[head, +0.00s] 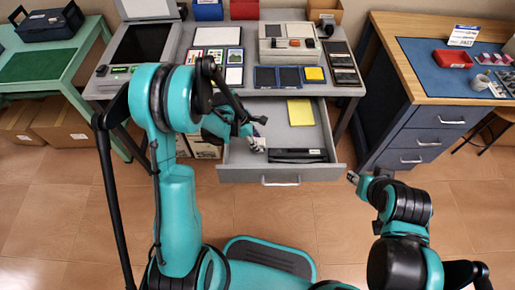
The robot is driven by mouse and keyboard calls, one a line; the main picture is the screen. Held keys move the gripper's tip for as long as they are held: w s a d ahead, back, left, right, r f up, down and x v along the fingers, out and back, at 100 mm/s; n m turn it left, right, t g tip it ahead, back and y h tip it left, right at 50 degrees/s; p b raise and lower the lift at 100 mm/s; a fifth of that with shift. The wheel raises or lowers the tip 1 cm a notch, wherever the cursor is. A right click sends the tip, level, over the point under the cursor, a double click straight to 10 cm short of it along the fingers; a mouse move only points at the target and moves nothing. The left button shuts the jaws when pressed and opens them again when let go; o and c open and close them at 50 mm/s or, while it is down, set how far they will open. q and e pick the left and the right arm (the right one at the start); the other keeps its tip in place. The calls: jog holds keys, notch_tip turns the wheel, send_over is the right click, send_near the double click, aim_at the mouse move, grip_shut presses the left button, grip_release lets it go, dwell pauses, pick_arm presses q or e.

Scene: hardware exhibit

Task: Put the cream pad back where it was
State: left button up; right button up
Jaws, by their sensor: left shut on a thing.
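A pale yellow pad (300,112), which looks like the cream pad, lies flat in the open grey drawer (235,173), toward its back right. My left gripper (258,143) is inside the drawer area, left of the pad and apart from it. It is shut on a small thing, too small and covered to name. A black case (297,156) lies at the drawer's front. My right gripper (353,178) is outside the drawer, by its front right corner; its fingers are too small to read. A brighter yellow pad (314,74) lies on the desk.
The desk (345,91) above the drawer holds dark tablets (277,78), framed cards, a device with orange buttons (289,43) and bins behind. A blue-topped workbench (440,85) stands right, a green table (75,62) left.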

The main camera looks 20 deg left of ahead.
pick_arm(q)
notch_tip(320, 180, down, 3)
jog(key=shift+f+b, duration=0.2)
jog(key=shift+b, duration=0.5)
jog(key=shift+r, duration=0.15)
jog(key=o, duration=1.1)
